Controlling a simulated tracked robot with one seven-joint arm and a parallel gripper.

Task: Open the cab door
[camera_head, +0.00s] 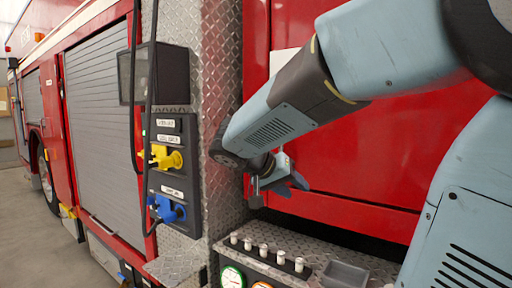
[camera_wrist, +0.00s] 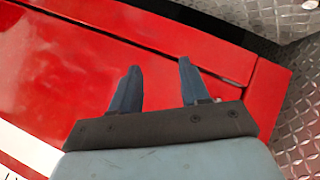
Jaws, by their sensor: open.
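A large red panel (camera_head: 365,160) of the truck fills the right of the head view, behind my arm. I cannot tell for sure whether it is the cab door, and I make out no handle on it. My gripper (camera_head: 280,187) is in front of the panel's lower left part, beside the diamond-plate column. In the wrist view my gripper (camera_wrist: 159,66) is open, with two dark blue fingers apart and nothing between them. Red surface (camera_wrist: 70,70) with a long dark seam lies beyond the fingers. I cannot tell whether they touch it.
A control panel with a yellow valve (camera_head: 167,157) and a blue valve (camera_head: 168,209) is left of the column (camera_head: 222,120). Black hoses hang beside it. A ledge with several white knobs (camera_head: 263,250) and gauges lies below my gripper. A grey roller shutter (camera_head: 98,130) stands farther left.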

